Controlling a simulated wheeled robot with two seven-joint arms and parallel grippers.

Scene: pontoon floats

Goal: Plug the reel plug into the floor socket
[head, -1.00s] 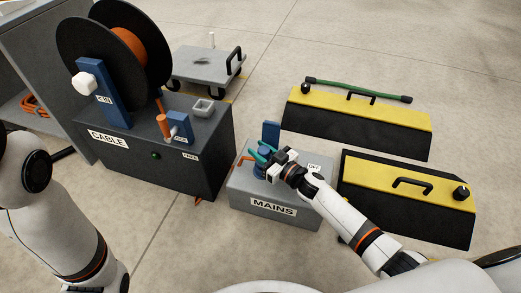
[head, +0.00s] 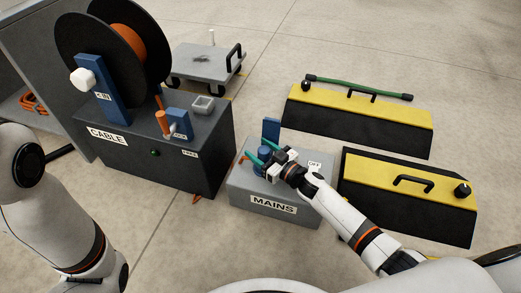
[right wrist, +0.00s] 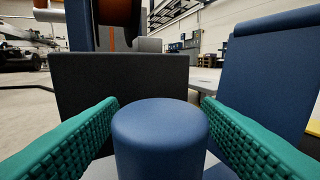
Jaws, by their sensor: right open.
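My right gripper (head: 259,154) is over the grey MAINS box (head: 270,219), its green fingers spread. A blue cylinder (head: 260,168), which looks like the plug, stands upright on the box between them. In the right wrist view the blue cylinder (right wrist: 160,135) has a finger on each side, and no firm grip shows. The socket beneath it is hidden, so I cannot tell how deep it sits. A blue flap (head: 271,130) stands up behind it. A piece of orange cable (head: 243,157) shows at the box's left. My left gripper is out of view; only its arm shows.
The dark CABLE cabinet (head: 150,165) with the reel (head: 120,45) stands left of the MAINS box. Two yellow and black units (head: 405,205) stand to the right, with a green bar (head: 358,88) on the far one. A grey trolley (head: 207,62) is behind. Open floor lies beyond.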

